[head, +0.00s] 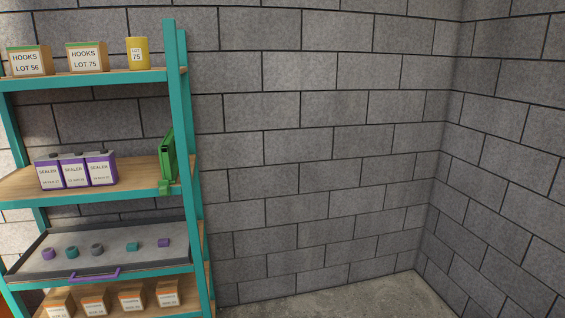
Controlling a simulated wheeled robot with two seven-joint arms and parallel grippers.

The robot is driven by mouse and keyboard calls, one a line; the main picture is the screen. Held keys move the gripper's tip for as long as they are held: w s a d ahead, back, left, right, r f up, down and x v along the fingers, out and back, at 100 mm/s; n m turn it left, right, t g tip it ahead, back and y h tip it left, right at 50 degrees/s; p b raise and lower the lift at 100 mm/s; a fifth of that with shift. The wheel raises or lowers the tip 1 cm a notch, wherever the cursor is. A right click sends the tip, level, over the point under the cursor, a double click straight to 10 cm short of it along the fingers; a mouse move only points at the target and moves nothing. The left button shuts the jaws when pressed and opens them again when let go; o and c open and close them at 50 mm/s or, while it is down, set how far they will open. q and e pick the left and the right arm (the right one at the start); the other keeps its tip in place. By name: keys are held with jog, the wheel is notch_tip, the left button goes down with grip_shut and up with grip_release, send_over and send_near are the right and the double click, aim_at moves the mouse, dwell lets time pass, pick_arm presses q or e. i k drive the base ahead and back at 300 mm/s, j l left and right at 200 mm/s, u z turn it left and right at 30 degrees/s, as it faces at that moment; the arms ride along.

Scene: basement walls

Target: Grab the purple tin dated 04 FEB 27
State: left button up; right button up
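Several purple tins labelled SEALER stand side by side on the second shelf board from the top. They are the left tin (48,172), the middle tin (74,171) and the right tin (101,168). Each has a white label with a small date line that is too small to read for certain, so I cannot tell which one is dated 04 FEB 27. The tins touch or nearly touch each other, and dark caps show on top. Neither of my grippers is in view.
The teal shelf rack (176,110) fills the left. A green item (168,158) stands at the tins' board's right end. Boxes (86,57) and a yellow can (137,53) are above; a grey tray (120,252) with small pieces is below. Floor (340,298) at right is clear.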

aim_at(48, 168)
jog(key=k+j+u, duration=0.15)
jog(key=j+u, duration=0.35)
jog(key=k+j+u, duration=0.1)
jog(key=j+u, duration=0.35)
jog(key=l, duration=0.1)
